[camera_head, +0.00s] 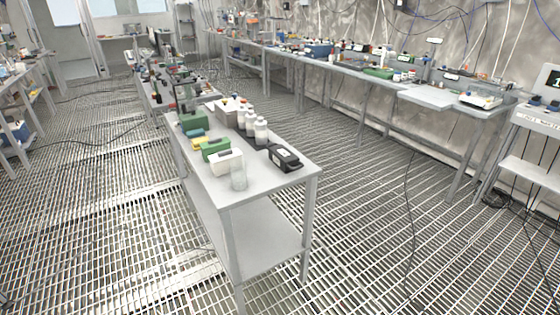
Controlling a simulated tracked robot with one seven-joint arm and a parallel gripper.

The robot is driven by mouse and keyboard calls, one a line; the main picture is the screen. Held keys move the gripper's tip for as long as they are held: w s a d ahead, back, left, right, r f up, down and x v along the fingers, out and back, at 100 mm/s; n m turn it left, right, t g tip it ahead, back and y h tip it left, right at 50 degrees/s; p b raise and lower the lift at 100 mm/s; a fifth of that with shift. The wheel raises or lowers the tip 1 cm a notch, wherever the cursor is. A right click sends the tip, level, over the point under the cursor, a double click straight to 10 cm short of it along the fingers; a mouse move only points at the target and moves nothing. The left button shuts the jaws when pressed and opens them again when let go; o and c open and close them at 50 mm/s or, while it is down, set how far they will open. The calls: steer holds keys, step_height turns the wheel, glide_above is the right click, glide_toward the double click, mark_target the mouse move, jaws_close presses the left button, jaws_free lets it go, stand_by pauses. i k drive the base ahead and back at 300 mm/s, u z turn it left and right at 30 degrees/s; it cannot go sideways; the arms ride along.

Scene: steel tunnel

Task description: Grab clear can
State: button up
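A clear, translucent can (238,178) stands upright near the front edge of the narrow grey table (267,189) in the middle of the view. A white box (225,161) is close behind it, and a black device (285,157) lies to its right, with bare table top between. The can looks pale and see-through against the grey top. My gripper is not in view, and no part of my arm shows near the table.
Green boxes (214,149) and white bottles (261,131) stand further back on the table. Grated floor is open left and right of it. A cable (408,215) lies on the right floor. A long bench (430,97) lines the right wall.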

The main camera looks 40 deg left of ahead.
mark_target(238, 174)
steer(key=z, duration=0.6)
steer(key=i, duration=0.2)
steer(key=u, duration=3.55)
steer(key=i, duration=1)
steer(key=z, duration=0.15)
steer(key=k, duration=0.9)
steer(key=u, duration=0.15)
